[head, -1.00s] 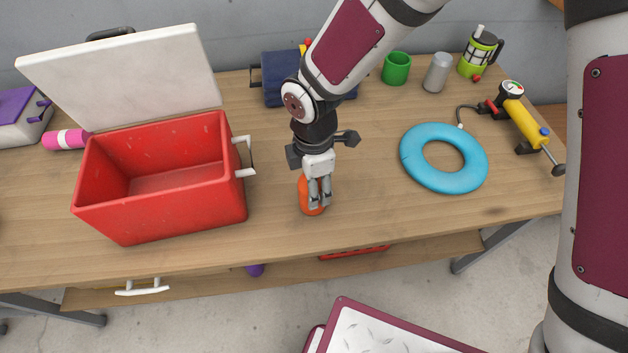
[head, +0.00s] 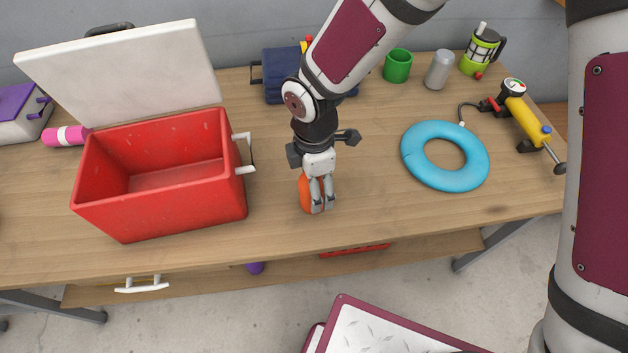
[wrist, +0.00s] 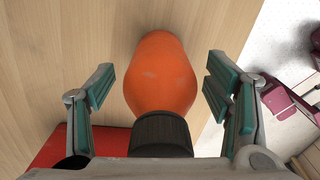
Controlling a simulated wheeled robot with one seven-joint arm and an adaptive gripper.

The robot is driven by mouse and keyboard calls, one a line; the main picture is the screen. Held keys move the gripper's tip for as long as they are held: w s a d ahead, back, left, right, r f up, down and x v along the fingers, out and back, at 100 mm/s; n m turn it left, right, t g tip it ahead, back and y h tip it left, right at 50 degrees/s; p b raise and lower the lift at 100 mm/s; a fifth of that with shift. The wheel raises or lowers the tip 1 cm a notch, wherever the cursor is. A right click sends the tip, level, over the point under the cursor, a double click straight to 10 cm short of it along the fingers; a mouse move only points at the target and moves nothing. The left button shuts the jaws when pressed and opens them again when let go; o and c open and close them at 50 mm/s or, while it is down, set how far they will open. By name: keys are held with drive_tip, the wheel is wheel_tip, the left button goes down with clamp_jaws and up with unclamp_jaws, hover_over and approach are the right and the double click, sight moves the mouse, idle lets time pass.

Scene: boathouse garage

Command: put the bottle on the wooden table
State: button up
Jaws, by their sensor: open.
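The orange bottle (wrist: 160,75) with a black cap (wrist: 160,132) is on the wooden table (head: 400,215), partly hidden by my gripper in the head view (head: 305,193). It seems to stand upright, with its cap toward my wrist. My gripper (head: 322,211) is low over the table, to the right of the red cooler. In the wrist view its fingers are open, one on each side of the bottle, with gaps between the pads and the orange body.
The open red cooler (head: 185,215) stands to the left. A blue ring (head: 415,170) and a yellow pump (head: 523,120) lie to the right. A green mug (head: 397,66) and a grey can (head: 438,70) stand behind. The front edge is close to the bottle.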

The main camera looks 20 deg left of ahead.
wheel_tip(320, 180, up, 12)
drive_tip(key=shift+r, duration=0.1)
idle(0.5)
drive_tip(key=shift+c, duration=0.2)
clamp_jaws()
idle(0.6)
idle(0.6)
